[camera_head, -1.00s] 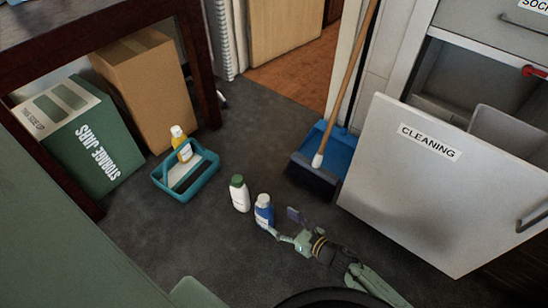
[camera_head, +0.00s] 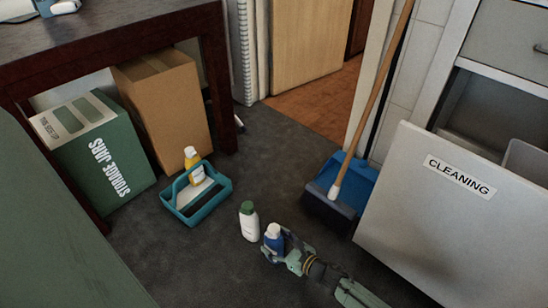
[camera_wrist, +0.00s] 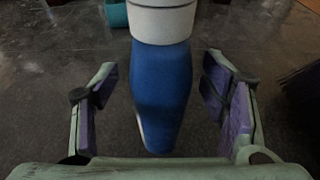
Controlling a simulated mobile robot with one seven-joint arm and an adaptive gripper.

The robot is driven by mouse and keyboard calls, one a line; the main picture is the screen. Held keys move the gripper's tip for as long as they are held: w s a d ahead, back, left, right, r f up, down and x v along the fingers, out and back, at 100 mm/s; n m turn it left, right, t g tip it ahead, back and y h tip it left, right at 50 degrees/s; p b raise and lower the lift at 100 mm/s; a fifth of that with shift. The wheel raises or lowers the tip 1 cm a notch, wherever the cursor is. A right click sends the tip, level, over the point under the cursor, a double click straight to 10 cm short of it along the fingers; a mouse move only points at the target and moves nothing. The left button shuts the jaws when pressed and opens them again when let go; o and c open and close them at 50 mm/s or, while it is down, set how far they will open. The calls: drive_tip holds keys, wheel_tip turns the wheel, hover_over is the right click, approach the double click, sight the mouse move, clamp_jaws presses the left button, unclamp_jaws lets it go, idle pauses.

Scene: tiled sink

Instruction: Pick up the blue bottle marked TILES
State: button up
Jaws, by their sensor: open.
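The blue bottle (camera_head: 273,240) with a white cap stands upright on the dark floor. Its marking cannot be read in either view. My gripper (camera_head: 276,246) is at the bottle, low near the floor, with its fingers on either side. In the wrist view the blue bottle (camera_wrist: 162,85) stands between the two open fingers of my gripper (camera_wrist: 160,95), with a visible gap on each side. The bottle's lower part is partly hidden by my gripper in the head view.
A white bottle with a green cap (camera_head: 249,222) stands close to the left. A blue dustpan (camera_head: 350,185) with a broom and the open CLEANING drawer (camera_head: 440,215) are to the right.

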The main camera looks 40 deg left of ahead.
drive_tip(key=shift+a+f, duration=0.2)
drive_tip(key=shift+a, duration=0.4)
drive_tip(key=shift+c, duration=0.4)
clamp_jaws()
drive_tip(key=shift+r, duration=0.1)
